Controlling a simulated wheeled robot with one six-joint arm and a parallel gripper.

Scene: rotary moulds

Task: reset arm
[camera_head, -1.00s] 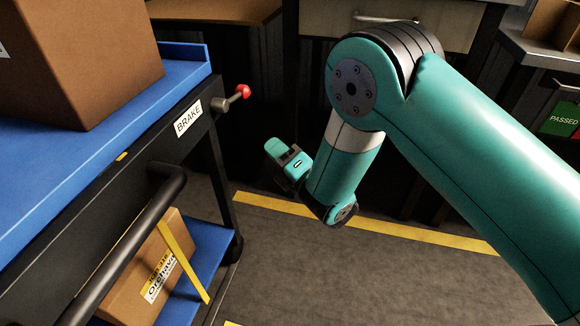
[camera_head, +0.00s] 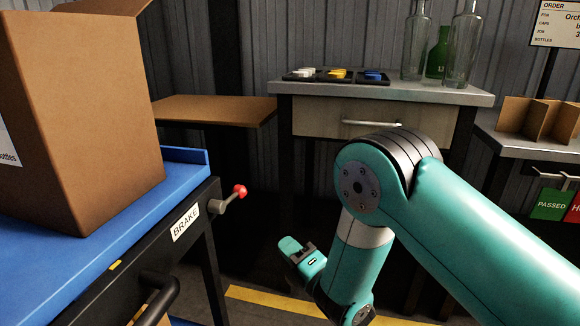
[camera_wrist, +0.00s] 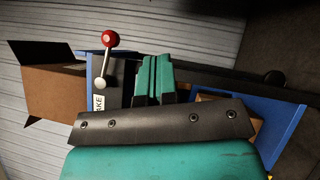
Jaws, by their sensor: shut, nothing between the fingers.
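My arm reaches in from the right in the head view, bent at the elbow with its forearm hanging down. My gripper (camera_head: 290,249) points up and left, in free space right of the blue cart and below the brake lever. In the wrist view its two teal fingers (camera_wrist: 154,72) lie together, shut with nothing between them. The brake lever with its red knob (camera_head: 239,190) shows behind and left of the fingers in the wrist view (camera_wrist: 110,40). The gripper appears to touch nothing.
A cart with a blue top (camera_head: 186,158) carries a large open cardboard box (camera_head: 85,110) at left. A grey-topped bench (camera_head: 390,92) with cap trays (camera_head: 337,76) and glass bottles (camera_head: 415,45) stands behind. Cardboard dividers (camera_head: 540,120) sit on a right-hand bench.

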